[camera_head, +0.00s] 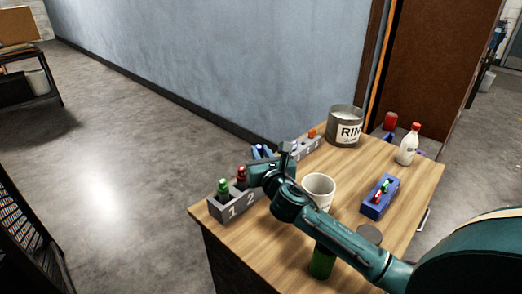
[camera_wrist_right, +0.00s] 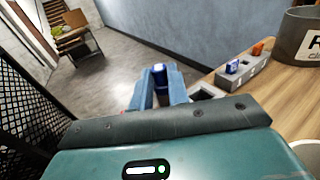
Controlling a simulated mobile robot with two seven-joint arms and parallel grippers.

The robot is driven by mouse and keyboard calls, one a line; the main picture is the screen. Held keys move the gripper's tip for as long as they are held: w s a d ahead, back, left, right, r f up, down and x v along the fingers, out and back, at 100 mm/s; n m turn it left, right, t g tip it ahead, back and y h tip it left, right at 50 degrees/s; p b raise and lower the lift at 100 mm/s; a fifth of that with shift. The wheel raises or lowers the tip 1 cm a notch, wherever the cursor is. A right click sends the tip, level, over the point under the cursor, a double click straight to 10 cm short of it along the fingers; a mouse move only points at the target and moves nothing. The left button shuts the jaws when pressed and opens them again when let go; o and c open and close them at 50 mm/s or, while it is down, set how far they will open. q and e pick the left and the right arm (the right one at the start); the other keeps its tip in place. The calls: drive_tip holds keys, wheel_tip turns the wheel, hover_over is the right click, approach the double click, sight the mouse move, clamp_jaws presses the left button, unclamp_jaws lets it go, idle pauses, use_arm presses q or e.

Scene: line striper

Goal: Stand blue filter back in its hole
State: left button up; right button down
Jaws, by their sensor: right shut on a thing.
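My right gripper (camera_head: 262,153) is over the back edge of the wooden table, beside the grey numbered holder (camera_head: 234,209). In the right wrist view its blue fingers (camera_wrist_right: 162,86) are shut on the blue filter (camera_wrist_right: 159,72), whose top shows between the fingertips. The filter's lower part is hidden by the fingers and gripper body. A dark square hole (camera_wrist_right: 206,93) in grey material shows just right of the fingers. In the holder, a green filter (camera_head: 223,186) stands at 1 and a red filter (camera_head: 241,174) at 2. My left gripper is not in view.
A second grey block (camera_head: 306,146) holds an orange-topped piece (camera_head: 312,133) and a blue-and-white one (camera_wrist_right: 233,66). A grey tin (camera_head: 345,125), white cup (camera_head: 318,189), blue tray (camera_head: 379,197) and white bottle (camera_head: 409,146) stand on the table. My right arm crosses the front.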

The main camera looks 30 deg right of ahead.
drive_tip(key=shift+a+f+g+p, duration=0.15)
drive_tip(key=shift+f+g+p, duration=0.35)
drive_tip(key=shift+f+p, duration=0.75)
drive_tip(key=shift+f, duration=0.25)
drive_tip(key=shift+w+d+r, duration=0.15)
drive_tip(key=shift+d+r, duration=0.1)
drive_tip(key=shift+r, duration=0.1)
drive_tip(key=shift+f, duration=0.3)
